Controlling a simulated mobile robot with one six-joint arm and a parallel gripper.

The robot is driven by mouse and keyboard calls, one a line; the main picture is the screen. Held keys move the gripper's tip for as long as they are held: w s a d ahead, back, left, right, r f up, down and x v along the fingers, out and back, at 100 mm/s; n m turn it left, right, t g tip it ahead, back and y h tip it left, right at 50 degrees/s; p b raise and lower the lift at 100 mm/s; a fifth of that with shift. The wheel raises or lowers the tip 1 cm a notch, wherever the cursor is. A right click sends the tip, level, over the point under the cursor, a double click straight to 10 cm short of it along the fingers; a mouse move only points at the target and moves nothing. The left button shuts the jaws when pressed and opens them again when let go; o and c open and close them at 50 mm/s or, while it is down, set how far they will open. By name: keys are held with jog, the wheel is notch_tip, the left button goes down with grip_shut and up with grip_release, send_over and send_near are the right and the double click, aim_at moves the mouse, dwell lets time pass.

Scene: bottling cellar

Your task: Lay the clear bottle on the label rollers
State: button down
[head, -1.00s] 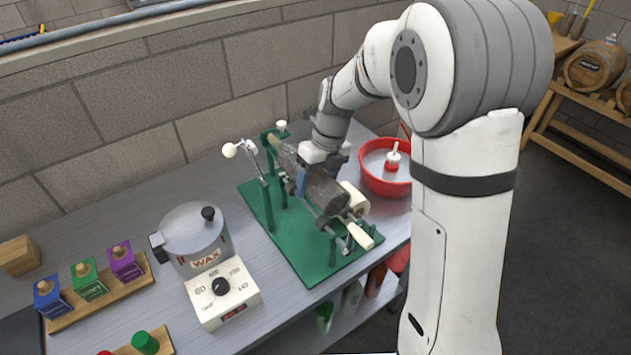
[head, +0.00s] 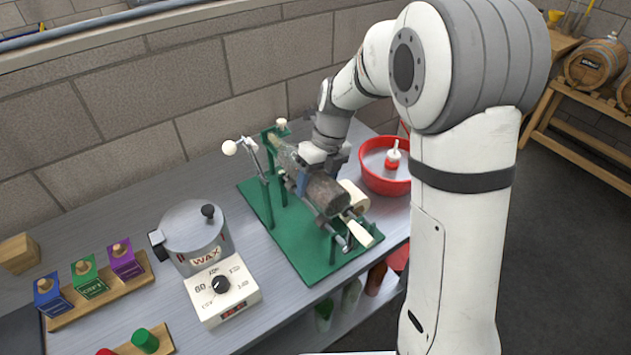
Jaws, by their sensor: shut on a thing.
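The clear bottle (head: 327,193) lies on its side in my gripper (head: 302,181), its base toward the lower right and its neck toward the upper left. My gripper is shut around the bottle's body from above. The bottle is over the green label-roller machine (head: 262,208), along the line of its rollers. Whether the bottle touches the rollers is hidden by the bottle and gripper.
A red basin (head: 376,180) with a red-and-white bottle stands right of the machine. The wax pot (head: 192,232) stands to the left. The brick wall is close behind.

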jog(key=c, duration=0.5)
grip_release()
jog(key=shift+o, duration=1.4)
jog(key=shift+f, duration=0.1)
jog(key=v, duration=0.8)
jog(key=shift+b, duration=0.35)
